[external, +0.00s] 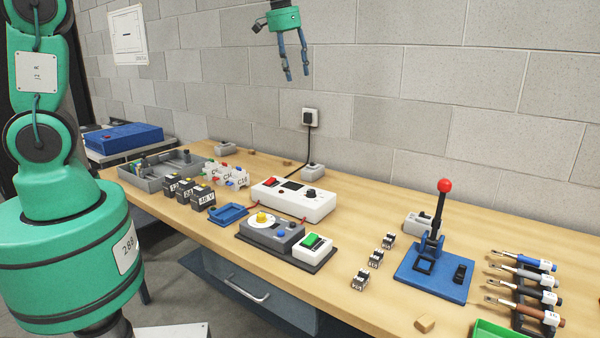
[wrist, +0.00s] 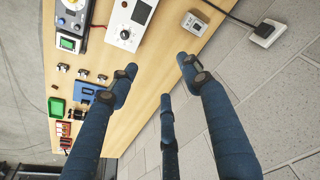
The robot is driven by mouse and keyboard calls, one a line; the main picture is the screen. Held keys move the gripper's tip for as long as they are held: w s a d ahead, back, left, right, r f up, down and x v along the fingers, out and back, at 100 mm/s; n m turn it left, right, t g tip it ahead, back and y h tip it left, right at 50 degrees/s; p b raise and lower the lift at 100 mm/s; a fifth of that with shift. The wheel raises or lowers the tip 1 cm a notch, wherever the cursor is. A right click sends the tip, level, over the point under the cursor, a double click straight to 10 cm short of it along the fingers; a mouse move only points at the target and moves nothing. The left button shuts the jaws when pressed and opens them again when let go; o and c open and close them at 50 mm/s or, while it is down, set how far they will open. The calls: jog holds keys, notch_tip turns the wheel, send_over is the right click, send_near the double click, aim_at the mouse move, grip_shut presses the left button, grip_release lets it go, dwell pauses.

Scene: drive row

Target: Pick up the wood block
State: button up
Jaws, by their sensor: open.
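A small wood block (external: 425,323) lies on the bench near its front edge, at the lower right of the external view. It shows as a tiny brown patch in the wrist view (wrist: 55,86), near the bench edge. Two more small wooden pieces lie toward the back of the bench, one (external: 287,163) behind the white power unit and one (external: 252,152) farther left. My gripper (external: 297,73) hangs high above the bench in front of the wall, fingers down, far from every block. In the wrist view its blue fingers (wrist: 158,68) are spread with nothing between them.
A blue lever press (external: 433,270) with a red knob stands right of centre. Tools on a rack (external: 530,315) and a green tray (external: 497,329) are at the right. A white power unit (external: 293,200) stands mid-bench. The bench around the front block is mostly clear.

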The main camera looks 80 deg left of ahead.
jog(key=w+a+f+n, duration=0.1)
jog(key=w+a+f, duration=0.35)
jog(key=a, duration=0.45)
jog(key=n+g+h+p, duration=0.1)
jog(key=n+g+p, duration=0.1)
jog(key=n+p, duration=0.1)
send_over(288, 162)
jog(key=a, duration=0.2)
notch_tip(288, 162, down, 25)
jog(key=shift+w+d, duration=0.15)
jog(key=shift+d, duration=0.05)
jog(key=shift+f, duration=0.2)
jog(key=shift+f, duration=4.15)
jog(key=shift+a+f, duration=0.1)
jog(key=shift+f, duration=2.5)
